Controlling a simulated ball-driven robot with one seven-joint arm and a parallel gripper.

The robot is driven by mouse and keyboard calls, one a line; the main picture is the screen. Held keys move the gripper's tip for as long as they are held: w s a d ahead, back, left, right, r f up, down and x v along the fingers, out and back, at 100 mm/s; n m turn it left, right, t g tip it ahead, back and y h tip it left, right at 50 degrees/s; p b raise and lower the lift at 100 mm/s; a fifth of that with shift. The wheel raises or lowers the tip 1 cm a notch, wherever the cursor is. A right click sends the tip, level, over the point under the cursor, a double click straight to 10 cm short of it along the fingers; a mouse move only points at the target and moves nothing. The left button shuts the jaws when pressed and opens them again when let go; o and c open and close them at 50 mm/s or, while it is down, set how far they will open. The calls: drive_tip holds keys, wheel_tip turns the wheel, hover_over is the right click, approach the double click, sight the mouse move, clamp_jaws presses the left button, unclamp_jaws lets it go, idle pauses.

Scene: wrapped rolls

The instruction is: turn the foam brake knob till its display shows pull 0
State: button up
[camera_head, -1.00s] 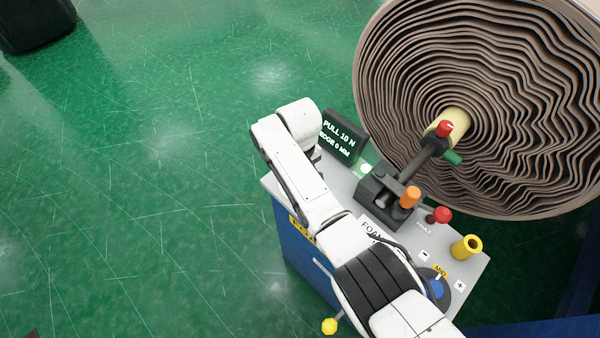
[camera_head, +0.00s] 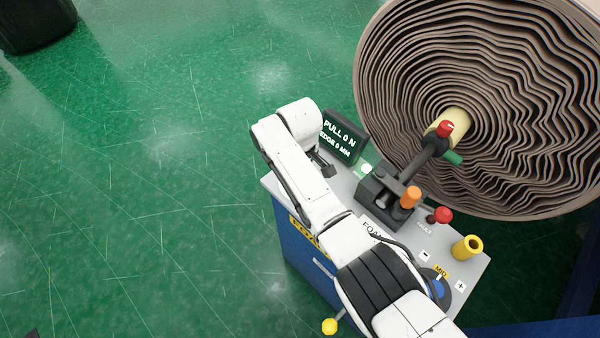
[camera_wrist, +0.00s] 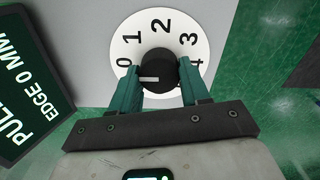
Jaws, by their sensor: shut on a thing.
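The brake knob (camera_wrist: 158,72) is black and round, on a white dial numbered 0 to 4 in the wrist view. Its white mark points left, close to the 0. My gripper (camera_wrist: 159,86) is shut on the knob, with a green finger on each side. The display (camera_head: 342,136) reads "PULL 0 N" and "EDGE 0 MM" in the head view. Part of it also shows at the left of the wrist view (camera_wrist: 28,85).
A large roll of wavy foam (camera_head: 520,110) stands at the right on a yellow core. Green floor lies open at left.

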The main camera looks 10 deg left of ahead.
drive_tip(key=o, duration=1.1)
drive_tip(key=shift+c, duration=0.2)
wheel_tip(320, 180, up, 11)
drive_tip(key=shift+f, duration=0.1)
